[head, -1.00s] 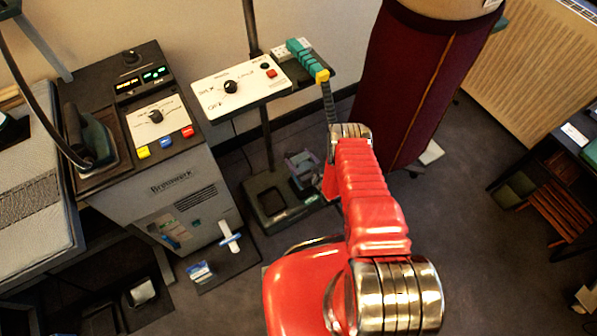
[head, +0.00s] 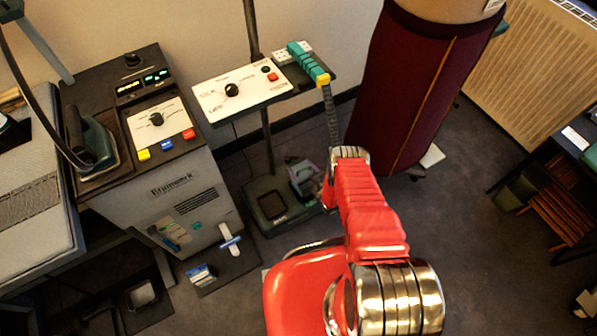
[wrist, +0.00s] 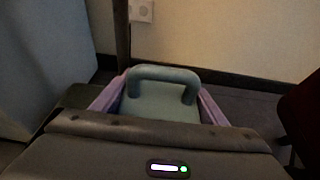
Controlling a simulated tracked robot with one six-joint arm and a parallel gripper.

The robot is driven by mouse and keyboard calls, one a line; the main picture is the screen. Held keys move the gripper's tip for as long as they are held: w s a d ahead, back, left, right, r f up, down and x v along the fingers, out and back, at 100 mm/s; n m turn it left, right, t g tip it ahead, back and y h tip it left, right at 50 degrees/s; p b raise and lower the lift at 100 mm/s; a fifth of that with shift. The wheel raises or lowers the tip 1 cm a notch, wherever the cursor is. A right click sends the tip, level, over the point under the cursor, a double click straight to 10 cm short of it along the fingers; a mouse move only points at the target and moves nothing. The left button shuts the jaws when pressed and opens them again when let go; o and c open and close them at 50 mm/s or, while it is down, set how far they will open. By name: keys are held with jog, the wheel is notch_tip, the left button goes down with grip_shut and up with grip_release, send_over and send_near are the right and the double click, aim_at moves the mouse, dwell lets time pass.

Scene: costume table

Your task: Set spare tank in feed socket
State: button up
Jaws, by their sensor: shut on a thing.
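The spare tank (wrist: 160,108), grey-green with an arched handle, sits between the two lilac fingers of my gripper (wrist: 158,103) in the wrist view. My gripper is shut on it. In the head view my gripper (head: 304,178) is small and partly behind my red arm, at the right edge of the dark stand base; the tank is hard to make out there. The feed socket appears to be the dark rectangular recess (head: 271,206) in that base, left of my gripper. In the wrist view the recess is hidden. Whether the tank touches the base cannot be told.
The stand's pole (head: 267,140) rises behind the base and carries a white control panel (head: 230,90). A grey cabinet (head: 180,200) with an iron (head: 97,145) stands left. A maroon dress form (head: 405,90) stands close to the right. Dark floor is open at the lower right.

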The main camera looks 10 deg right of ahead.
jog(key=shift+w+f, duration=0.1)
jog(key=shift+f, duration=1.2)
jog(key=o, duration=2.1)
jog(key=shift+f, duration=0.1)
jog(key=shift+s, duration=0.2)
jog(key=v, duration=1.1)
jog(key=shift+s+d, duration=0.15)
jog(key=shift+s, duration=0.2)
